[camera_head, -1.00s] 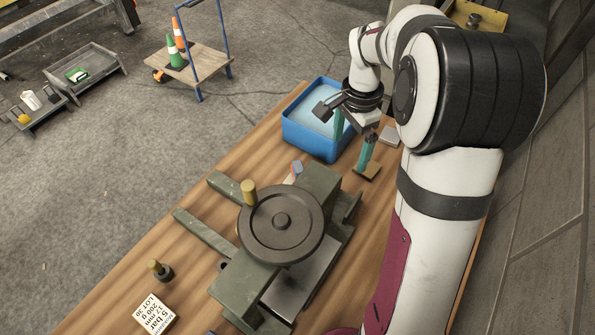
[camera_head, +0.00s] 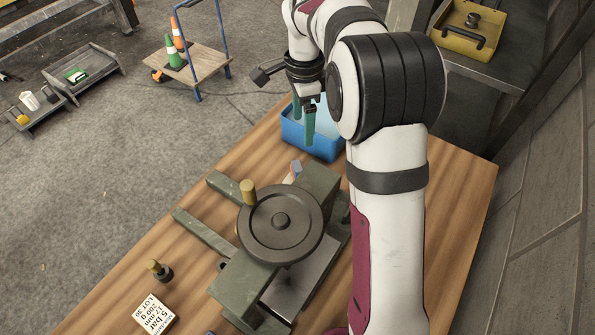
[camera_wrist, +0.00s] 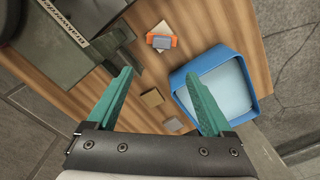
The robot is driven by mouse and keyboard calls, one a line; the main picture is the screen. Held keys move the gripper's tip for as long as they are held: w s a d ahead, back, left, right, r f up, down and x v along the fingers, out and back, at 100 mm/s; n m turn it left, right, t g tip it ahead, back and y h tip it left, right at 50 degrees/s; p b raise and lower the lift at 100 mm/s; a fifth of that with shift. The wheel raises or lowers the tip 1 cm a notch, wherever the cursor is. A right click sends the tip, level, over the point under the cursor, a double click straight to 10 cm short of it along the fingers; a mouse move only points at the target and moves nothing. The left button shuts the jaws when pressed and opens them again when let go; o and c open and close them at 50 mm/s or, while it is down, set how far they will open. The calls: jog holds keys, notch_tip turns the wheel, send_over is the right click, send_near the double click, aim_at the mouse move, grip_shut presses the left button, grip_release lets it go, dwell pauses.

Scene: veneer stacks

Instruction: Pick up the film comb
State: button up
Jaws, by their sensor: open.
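My gripper (camera_head: 303,130) has two teal fingers, spread apart and empty. In the head view they hang over the blue bin (camera_head: 322,151). The wrist view shows open table between the fingertips (camera_wrist: 159,73). No piece is clearly readable as the film comb. A small orange and grey-blue piece (camera_wrist: 161,41) lies by a pale block (camera_wrist: 162,27), beyond the fingertips; it also shows in the head view (camera_head: 296,167) behind the press. A flat brown square (camera_wrist: 152,97) and a smaller tan piece (camera_wrist: 173,124) lie between the fingers and bin, below the gripper; the arm hides them in the head view.
A dark green press (camera_head: 322,184) with a handwheel (camera_head: 281,224) fills the table's middle. A labelled white block (camera_head: 153,314) and a dark stamp-like tool (camera_head: 160,270) stand at the front left. The wooden table (camera_head: 450,215) is clear at right.

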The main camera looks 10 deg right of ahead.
aim_at(297, 165)
jog(key=f, duration=1)
jog(key=a+f, duration=0.1)
jog(key=f, duration=0.4)
jog(key=shift+w+f, duration=0.15)
jog(key=shift+f, duration=0.1)
grip_shut()
